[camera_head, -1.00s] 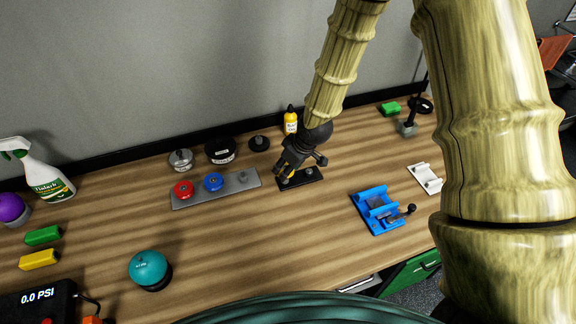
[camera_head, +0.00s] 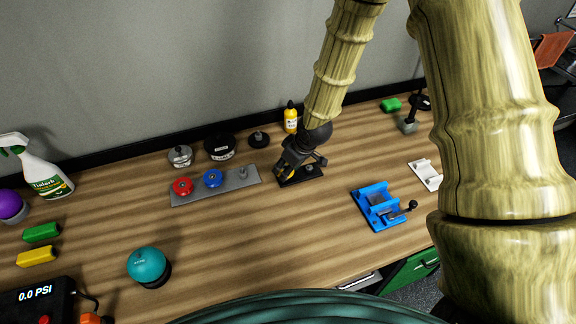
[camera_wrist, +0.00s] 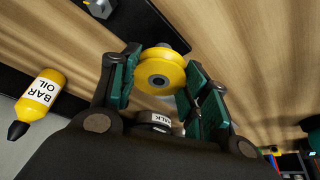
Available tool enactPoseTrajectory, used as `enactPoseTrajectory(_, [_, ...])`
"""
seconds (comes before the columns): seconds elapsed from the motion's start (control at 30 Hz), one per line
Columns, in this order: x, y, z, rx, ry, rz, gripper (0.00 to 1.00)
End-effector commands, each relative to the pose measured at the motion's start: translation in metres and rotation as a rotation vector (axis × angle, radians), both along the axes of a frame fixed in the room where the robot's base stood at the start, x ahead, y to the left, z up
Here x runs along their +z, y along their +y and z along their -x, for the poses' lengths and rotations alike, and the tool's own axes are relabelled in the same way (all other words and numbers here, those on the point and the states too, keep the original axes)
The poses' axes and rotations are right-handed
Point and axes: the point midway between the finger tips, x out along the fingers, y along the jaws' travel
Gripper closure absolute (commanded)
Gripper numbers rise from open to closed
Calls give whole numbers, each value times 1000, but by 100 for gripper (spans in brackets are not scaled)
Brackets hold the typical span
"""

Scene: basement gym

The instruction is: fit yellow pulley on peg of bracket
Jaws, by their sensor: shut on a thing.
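My gripper (camera_wrist: 163,64) is shut on the yellow pulley (camera_wrist: 160,76), one green-padded finger on each side of it in the wrist view. In the head view my gripper (camera_head: 284,174) is low over the left part of a black plate (camera_head: 315,179), and only a bit of yellow shows between the fingers. The black plate has a bare grey stud (camera_head: 309,168). Left of it, a grey plate (camera_head: 207,196) carries a red pulley (camera_head: 183,187), a blue pulley (camera_head: 213,179) and a bare peg (camera_head: 242,173). Whether the pulley touches the black plate is hidden.
A yellow oil bottle (camera_head: 290,119) stands behind my gripper. Round dark-based items, including a black roll (camera_head: 220,148), line the wall. A blue fixture (camera_head: 377,207) and a white bracket-like part (camera_head: 425,175) lie right.

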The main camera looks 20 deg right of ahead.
Motion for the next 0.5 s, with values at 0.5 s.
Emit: enactPoseTrajectory(0.5, [-10, 0, 0, 0, 0, 0, 78])
